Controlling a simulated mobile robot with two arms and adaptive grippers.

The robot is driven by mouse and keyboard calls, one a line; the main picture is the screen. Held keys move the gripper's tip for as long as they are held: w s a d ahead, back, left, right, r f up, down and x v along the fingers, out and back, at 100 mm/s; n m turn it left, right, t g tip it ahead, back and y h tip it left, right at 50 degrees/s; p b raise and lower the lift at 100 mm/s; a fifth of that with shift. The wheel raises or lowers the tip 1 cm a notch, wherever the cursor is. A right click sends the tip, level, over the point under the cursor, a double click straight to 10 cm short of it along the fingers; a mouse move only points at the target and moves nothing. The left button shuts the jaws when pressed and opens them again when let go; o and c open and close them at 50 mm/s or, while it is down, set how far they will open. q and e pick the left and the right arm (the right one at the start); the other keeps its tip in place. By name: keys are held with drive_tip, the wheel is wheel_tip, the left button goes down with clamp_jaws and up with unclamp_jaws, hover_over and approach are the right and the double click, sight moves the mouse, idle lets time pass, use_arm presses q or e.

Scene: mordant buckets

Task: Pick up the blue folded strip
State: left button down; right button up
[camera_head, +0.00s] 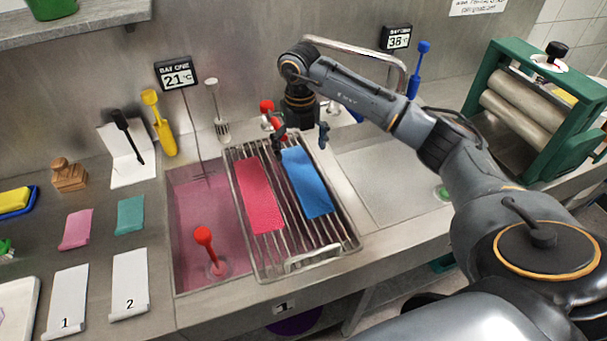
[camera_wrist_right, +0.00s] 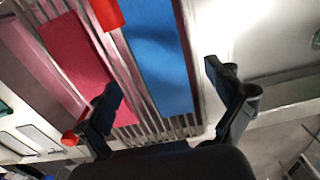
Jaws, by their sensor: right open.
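The blue folded strip (camera_head: 307,184) lies on a metal wire rack (camera_head: 290,266) over the sink, to the right of a crimson strip (camera_head: 260,196). My right gripper (camera_head: 301,141) is open and empty, with its fingers above the far end of the blue strip. In the right wrist view the blue strip (camera_wrist_right: 162,62) shows between the two spread fingers (camera_wrist_right: 164,92), and the crimson strip (camera_wrist_right: 78,58) lies to the left. I cannot tell the exact height of the fingers above the strip. My left gripper is not in view.
The left basin (camera_head: 186,262) holds pinkish liquid and a red-headed plunger (camera_head: 205,238). A right basin (camera_head: 385,175) lies beyond the rack. A green-framed roller press (camera_head: 525,105) stands at the right. Pink (camera_head: 76,229) and teal (camera_head: 130,214) strips lie on the left counter.

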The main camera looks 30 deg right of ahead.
sight(301, 169)
wheel_tip(301, 169, down, 4)
drive_tip(key=shift+s+a+f+p, duration=0.1)
drive_tip(key=shift+f+p, duration=0.05)
drive_tip(key=shift+p, duration=0.95)
drive_tip(key=shift+f, duration=0.55)
drive_tip(key=c, duration=1.1)
